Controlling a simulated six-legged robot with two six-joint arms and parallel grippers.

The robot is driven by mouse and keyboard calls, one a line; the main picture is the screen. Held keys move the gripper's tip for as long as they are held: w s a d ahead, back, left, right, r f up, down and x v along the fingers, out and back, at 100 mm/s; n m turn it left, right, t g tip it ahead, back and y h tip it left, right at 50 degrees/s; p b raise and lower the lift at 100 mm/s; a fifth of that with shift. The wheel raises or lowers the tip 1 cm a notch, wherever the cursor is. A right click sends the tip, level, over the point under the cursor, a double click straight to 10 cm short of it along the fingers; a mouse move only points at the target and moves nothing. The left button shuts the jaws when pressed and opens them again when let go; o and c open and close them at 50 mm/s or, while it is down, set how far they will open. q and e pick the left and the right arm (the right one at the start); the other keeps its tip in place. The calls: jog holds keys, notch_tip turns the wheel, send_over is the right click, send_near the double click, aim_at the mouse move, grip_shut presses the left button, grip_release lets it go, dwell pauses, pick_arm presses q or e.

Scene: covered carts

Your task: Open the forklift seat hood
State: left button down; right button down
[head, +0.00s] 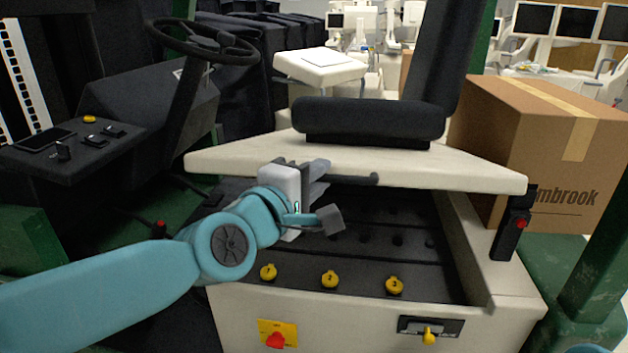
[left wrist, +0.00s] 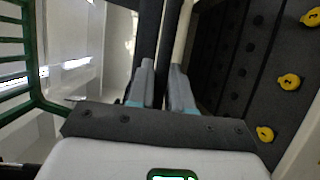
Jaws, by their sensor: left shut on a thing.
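The seat hood (head: 455,168) is a cream panel with the black seat (head: 368,118) on top. It is raised at the front, leaving a gap above the open compartment. A dark handle bar (head: 362,179) runs along its front edge. My left gripper (head: 318,178) is shut on this bar; in the left wrist view the fingers (left wrist: 162,85) close around the dark bar (left wrist: 168,45). Below the hood, the dark battery top (head: 380,262) shows with yellow caps (head: 330,279). My right gripper is out of view.
The steering wheel (head: 203,40) and dark console (head: 70,148) stand at left. A cardboard box (head: 545,130) is close to the hood's right side. The front panel carries a red knob (head: 277,341) and a yellow latch (head: 429,336). A green post (head: 600,265) stands at right.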

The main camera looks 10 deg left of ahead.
pick_arm(q)
jog(key=w+r+p, duration=0.4)
jog(key=r+p, duration=0.3)
jog(key=r, duration=0.2)
jog(key=w+r+p, duration=0.5)
jog(key=r+p, duration=0.2)
jog(key=r, duration=0.2)
jog(key=w+r+p, duration=0.4)
jog(key=r+p, duration=0.3)
jog(key=r, duration=0.3)
jog(key=shift+w+p, duration=0.35)
jog(key=shift+p, duration=0.05)
jog(key=shift+r, duration=0.1)
